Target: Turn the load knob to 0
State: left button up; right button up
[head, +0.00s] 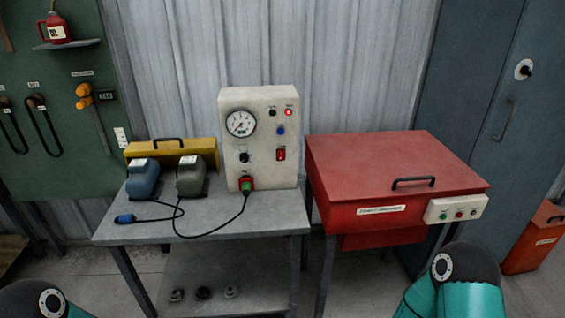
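A cream control box (262,165) stands on the grey bench. Its front has a round white dial gauge (240,123) at upper left, with a black knob (244,157) below it. The knob's markings are too small to read, so I cannot tell its setting or confirm that it is the load knob. Neither of my grippers is in view; only parts of my arms show at the bottom left and bottom right corners. Nothing of mine touches the box.
The box also has a lit red lamp (288,113), a blue button (281,130) and a red switch (281,154). A cable runs from its plug (247,185) across the grey bench (130,232). Two motors, blue (142,183) and grey-green (190,181), stand left; a red cabinet (375,160) stands right.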

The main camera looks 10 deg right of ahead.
aim_at(244, 157)
jog(key=z, duration=0.85)
jog(key=i, duration=0.45)
jog(key=u, duration=1.6)
